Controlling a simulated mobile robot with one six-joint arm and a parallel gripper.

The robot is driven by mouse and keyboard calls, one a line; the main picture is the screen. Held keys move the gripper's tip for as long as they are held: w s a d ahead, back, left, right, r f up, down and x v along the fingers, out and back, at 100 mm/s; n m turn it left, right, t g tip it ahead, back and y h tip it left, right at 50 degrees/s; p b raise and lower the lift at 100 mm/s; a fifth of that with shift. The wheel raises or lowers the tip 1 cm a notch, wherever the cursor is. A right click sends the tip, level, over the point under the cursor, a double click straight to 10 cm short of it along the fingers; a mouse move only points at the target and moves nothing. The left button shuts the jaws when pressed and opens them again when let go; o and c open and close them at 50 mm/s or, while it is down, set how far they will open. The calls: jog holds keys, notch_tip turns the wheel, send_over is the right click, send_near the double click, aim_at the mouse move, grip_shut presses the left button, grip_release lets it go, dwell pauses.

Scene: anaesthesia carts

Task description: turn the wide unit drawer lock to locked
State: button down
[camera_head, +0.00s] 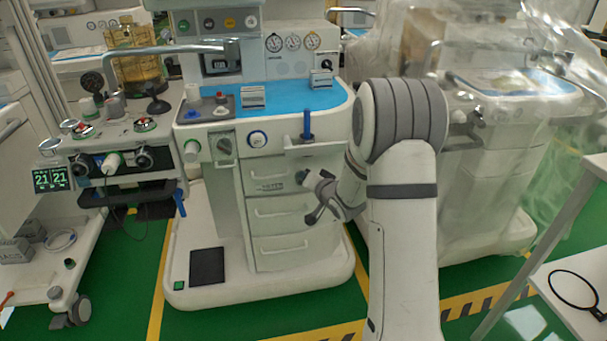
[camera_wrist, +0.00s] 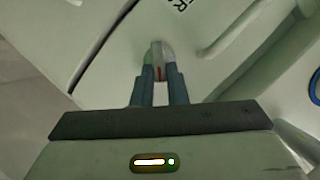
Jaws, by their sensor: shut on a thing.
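The wide unit (camera_head: 262,215) is the white cart in the middle of the head view, with a column of drawers below its blue top. The drawer lock (camera_wrist: 159,52) shows in the wrist view as a small pale knob with a red mark, standing out from a drawer front. My gripper (camera_wrist: 158,78) is shut on this knob, one blue-grey finger on each side. In the head view my gripper (camera_head: 303,179) is at the upper right of the drawer fronts. There the lock is too small and covered to make out, and I cannot tell its setting.
Drawer handles (camera_head: 280,211) stick out below and left of my gripper. A small shelf with a blue upright item (camera_head: 307,124) is above it. A plastic-covered cart (camera_head: 490,170) stands close on the right. A white table (camera_head: 575,300) is at the lower right.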

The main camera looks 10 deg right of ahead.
jog(key=shift+w+d+f+m+t+y+p, duration=0.15)
jog(key=shift+m+t+y, duration=0.35)
jog(key=shift+m, duration=0.8)
jog(key=shift+s+f+m+t+y+p, duration=0.1)
jog(key=shift+f+m+t+y+p, duration=0.3)
jog(key=shift+m, duration=0.9)
jog(key=shift+w+d+f+m+t+y+b, duration=0.1)
jog(key=shift+m+t+y, duration=0.2)
jog(key=shift+m+y, duration=0.7)
jog(key=shift+r+m, duration=0.1)
jog(key=shift+m, duration=0.3)
jog(key=c, duration=1.4)
grip_release()
jog(key=shift+c, duration=0.2)
jog(key=shift+f+h, duration=0.2)
jog(key=shift+h, duration=0.1)
jog(key=p+v, duration=0.1)
jog(key=v, duration=0.7)
jog(key=shift+p, duration=0.3)
